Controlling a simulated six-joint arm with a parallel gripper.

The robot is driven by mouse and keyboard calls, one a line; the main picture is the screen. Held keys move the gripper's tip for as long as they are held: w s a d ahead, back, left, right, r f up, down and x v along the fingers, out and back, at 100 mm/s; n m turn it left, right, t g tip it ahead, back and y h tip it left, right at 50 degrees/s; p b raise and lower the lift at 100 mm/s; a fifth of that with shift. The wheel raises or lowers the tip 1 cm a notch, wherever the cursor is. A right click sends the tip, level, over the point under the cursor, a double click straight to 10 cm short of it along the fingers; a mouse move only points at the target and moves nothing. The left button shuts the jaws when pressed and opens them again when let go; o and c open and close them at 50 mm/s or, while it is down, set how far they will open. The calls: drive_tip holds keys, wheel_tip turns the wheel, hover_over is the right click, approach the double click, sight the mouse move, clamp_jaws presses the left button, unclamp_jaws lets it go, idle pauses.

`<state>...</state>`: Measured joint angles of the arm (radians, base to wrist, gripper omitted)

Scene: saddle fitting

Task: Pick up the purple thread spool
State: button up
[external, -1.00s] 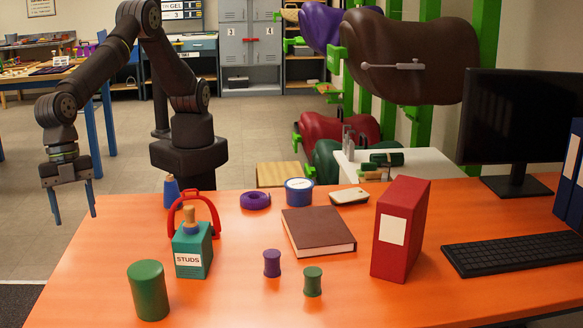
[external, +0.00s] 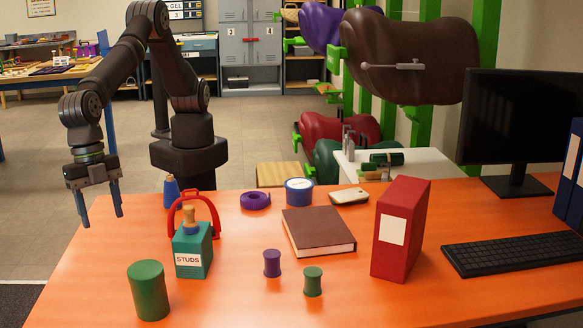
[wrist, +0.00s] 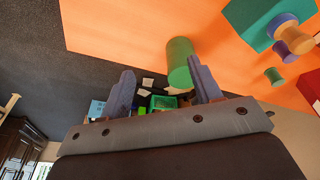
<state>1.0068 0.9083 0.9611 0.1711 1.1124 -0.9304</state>
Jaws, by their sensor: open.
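The purple thread spool (external: 272,263) stands upright on the orange table, near the front middle. A green thread spool (external: 313,281) stands just right of it and a little nearer the camera; a small green spool-like piece also shows in the wrist view (wrist: 273,76). My gripper (external: 101,217) hangs at the table's left edge, well left of the purple spool, fingers pointing down, apart and empty. In the wrist view my two fingers (wrist: 163,92) are spread with nothing held between them.
Between my gripper and the spool stand a teal STUDS box (external: 194,252), a red stirrup-like loop (external: 211,207) and a green cylinder (external: 149,290). A brown book (external: 318,232), red binder (external: 401,228), purple tape ring (external: 255,201) and blue tub (external: 299,191) lie beyond or right.

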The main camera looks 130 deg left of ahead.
drive_tip(key=w+a+n+g, duration=0.1)
drive_tip(key=w+a+n, duration=0.7)
drive_tip(key=w+a, duration=0.55)
drive_tip(key=n+g, duration=0.2)
drive_tip(key=n, duration=0.5)
approach(271, 253)
drive_tip(key=shift+y, duration=0.3)
drive_tip(key=f, duration=0.5)
drive_tip(key=shift+w+d, duration=0.25)
drive_tip(key=shift+w, duration=0.05)
drive_tip(key=shift+s+f, duration=0.2)
drive_tip(key=shift+f, duration=1.15)
drive_tip(key=shift+s+f, duration=0.15)
drive_tip(key=shift+f, duration=1.2)
drive_tip(key=c, duration=1)
